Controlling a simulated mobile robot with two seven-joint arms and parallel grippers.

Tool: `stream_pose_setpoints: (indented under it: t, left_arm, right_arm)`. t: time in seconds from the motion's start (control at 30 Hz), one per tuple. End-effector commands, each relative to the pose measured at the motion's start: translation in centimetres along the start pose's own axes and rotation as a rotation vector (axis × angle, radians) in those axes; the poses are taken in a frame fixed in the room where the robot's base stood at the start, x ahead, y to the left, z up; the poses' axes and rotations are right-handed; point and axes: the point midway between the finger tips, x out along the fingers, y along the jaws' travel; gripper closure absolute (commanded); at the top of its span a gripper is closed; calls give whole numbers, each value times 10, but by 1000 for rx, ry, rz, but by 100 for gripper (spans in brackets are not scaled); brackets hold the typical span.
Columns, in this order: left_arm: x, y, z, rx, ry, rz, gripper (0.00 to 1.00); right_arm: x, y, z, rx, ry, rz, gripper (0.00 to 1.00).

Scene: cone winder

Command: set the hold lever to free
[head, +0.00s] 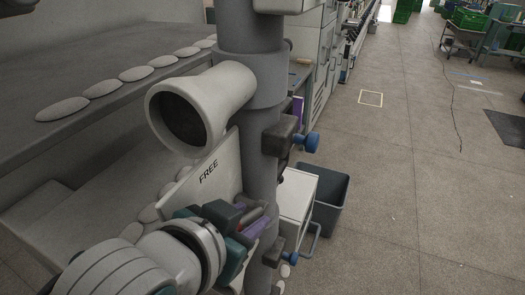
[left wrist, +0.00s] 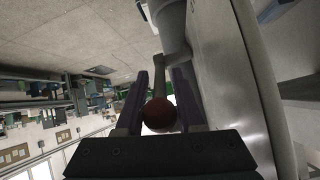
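The pale plate marked FREE (head: 208,172) stands beside the grey column in the head view. My left gripper (head: 258,218) is at the plate's lower right, close to the column. In the left wrist view, a red-brown ball knob (left wrist: 160,115) fills the gap between the two purple fingers of my left gripper (left wrist: 160,98). The fingers appear shut on the knob. In the head view the lever is mostly hidden by the gripper. My right gripper is not in view.
A flared grey tube (head: 205,108) juts out above the plate. Blue knobs (head: 312,142) stick out from the column's right side. A dark grey bin (head: 330,200) stands on the floor behind a white box (head: 297,195).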

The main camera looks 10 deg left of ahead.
Motion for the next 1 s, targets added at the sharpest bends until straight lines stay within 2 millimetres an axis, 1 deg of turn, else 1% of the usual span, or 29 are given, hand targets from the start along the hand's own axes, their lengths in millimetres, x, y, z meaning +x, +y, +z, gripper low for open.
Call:
stream_pose_setpoints:
  t: [0.03,0.1,0.33,0.47,0.57,0.8,1.0]
  left_arm:
    - [0,0,0,0,1,0,59]
    - [0,0,0,0,1,0,53]
    - [0,0,0,0,0,0,53]
    - [-8,0,0,0,-1,0,53]
    - [-21,0,0,0,0,0,53]
    - [-63,0,1,0,-1,0,53]
    - [-90,0,0,0,0,0,53]
  right_arm:
    - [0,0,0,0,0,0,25]
    - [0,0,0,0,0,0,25]
    - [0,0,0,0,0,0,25]
    - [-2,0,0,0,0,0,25]
    - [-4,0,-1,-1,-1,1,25]
    - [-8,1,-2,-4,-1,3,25]
    - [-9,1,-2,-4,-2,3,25]
